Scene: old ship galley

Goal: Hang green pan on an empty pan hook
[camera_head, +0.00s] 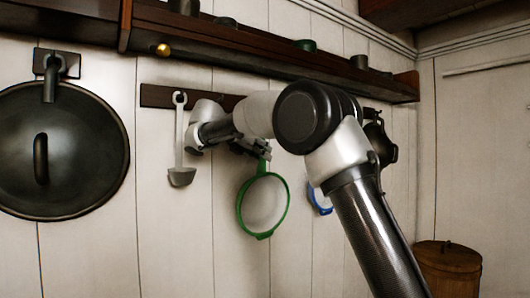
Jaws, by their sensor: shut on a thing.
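The green pan (241,208) hangs upright, handle up, in front of the white plank wall. Its rim is green and its middle is pale. My gripper (261,153) is shut on the top of its handle, just below the dark hook rail (156,96). My arm covers much of the rail, so the hooks behind it are hidden. I cannot tell whether the pan's handle touches a hook.
A pale ladle (181,150) hangs on the rail left of my gripper. A blue pan (319,199) hangs partly behind my arm, and a dark pot (387,146) hangs at the right. A shelf (250,46) runs above. A large black lid (95,130) hangs at the left.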

